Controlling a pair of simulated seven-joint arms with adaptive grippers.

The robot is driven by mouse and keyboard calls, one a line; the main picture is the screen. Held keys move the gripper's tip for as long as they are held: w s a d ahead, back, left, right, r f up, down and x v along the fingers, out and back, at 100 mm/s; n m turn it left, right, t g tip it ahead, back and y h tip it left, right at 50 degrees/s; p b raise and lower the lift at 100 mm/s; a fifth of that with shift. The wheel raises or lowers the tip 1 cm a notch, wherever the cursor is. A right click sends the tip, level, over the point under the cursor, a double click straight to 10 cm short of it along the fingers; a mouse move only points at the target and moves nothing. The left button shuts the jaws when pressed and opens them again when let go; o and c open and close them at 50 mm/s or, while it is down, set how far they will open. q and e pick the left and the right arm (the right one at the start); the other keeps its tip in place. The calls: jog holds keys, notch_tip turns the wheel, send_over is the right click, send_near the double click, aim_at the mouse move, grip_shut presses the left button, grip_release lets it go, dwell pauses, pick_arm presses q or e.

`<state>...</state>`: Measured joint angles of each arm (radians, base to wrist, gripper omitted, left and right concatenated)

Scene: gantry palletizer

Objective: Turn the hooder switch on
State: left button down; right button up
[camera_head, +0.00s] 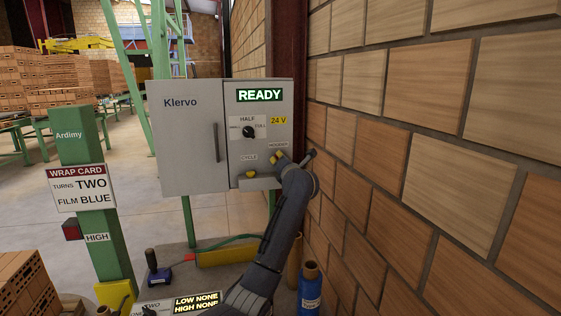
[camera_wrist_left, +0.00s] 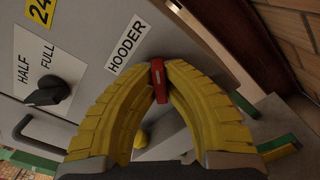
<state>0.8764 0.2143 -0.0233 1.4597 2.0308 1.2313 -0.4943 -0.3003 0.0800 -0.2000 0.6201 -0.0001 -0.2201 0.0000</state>
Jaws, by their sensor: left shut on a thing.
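The grey Klervo cabinet (camera_head: 187,135) stands beside the brick wall, and its right panel carries a HOODER label (camera_head: 278,146). The label also shows large in the left wrist view (camera_wrist_left: 126,47). Just below it is the red hooder switch (camera_wrist_left: 159,82), seen in the left wrist view between my yellow fingertips. My left gripper (camera_wrist_left: 158,72) is shut on this switch. In the head view my left gripper (camera_head: 281,159) is at the panel's lower right and hides the switch. I cannot tell the switch's on or off position. My right gripper is not in view.
The panel also has a lit READY display (camera_head: 260,95), a black HALF/FULL knob (camera_head: 248,132) and a CYCLE label (camera_head: 249,157) left of my gripper. The brick wall (camera_head: 420,120) is close on the right.

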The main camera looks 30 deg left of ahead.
pick_arm(q)
jog(key=c, duration=1.5)
grip_release()
jog(key=shift+o, duration=0.2)
jog(key=v, duration=1.2)
